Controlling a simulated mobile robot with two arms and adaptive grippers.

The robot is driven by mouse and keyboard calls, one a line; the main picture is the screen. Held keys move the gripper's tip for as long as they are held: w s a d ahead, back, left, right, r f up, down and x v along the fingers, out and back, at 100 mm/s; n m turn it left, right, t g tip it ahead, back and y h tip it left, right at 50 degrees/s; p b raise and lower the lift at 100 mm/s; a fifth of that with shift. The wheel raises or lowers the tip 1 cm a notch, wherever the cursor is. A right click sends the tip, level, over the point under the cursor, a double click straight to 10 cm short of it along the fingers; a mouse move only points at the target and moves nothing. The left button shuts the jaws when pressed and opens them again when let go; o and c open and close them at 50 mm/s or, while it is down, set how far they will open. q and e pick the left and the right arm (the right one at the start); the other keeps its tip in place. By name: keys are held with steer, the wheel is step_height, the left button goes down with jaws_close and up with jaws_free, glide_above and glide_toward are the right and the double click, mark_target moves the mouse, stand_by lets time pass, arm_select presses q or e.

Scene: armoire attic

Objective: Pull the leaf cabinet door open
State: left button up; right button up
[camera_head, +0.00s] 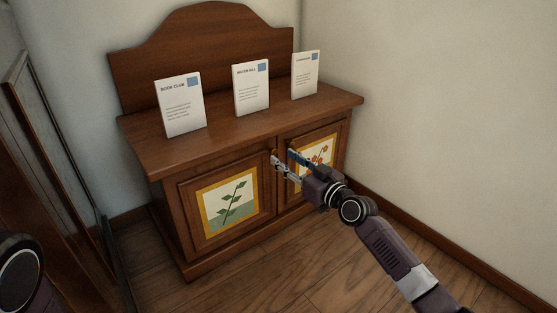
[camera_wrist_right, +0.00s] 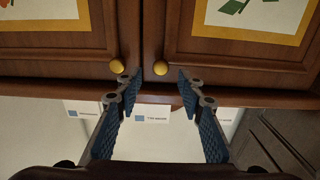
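The leaf cabinet door (camera_head: 188,218) is the left door of a low wooden cabinet, with a yellow-framed green leaf picture. It looks shut. In the right wrist view the leaf door (camera_wrist_right: 210,52) appears on the right, upside down, with its round yellow knob (camera_wrist_right: 160,69). My right gripper (camera_head: 283,157) is at the upper inner edges of the doors. Its fingers are open, and in the wrist view the gripper (camera_wrist_right: 158,74) has its fingertips on either side of the leaf door's knob, with gaps visible. My left gripper is out of view.
The red-flower door (camera_head: 325,143) is beside it on the right, with its own knob (camera_wrist_right: 117,66) just outside one fingertip. Several white cards, including one reading Book Club (camera_head: 180,105), stand on the cabinet top. The floor (camera_head: 290,265) in front is clear. A dark framed piece (camera_head: 50,180) stands at left.

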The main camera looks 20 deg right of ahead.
mark_target(275, 152)
steer(key=shift+b+x, duration=0.6)
steer(key=shift+x, duration=1.3)
steer(key=shift+s, duration=0.1)
steer(key=shift+c, duration=0.6)
jaws_close()
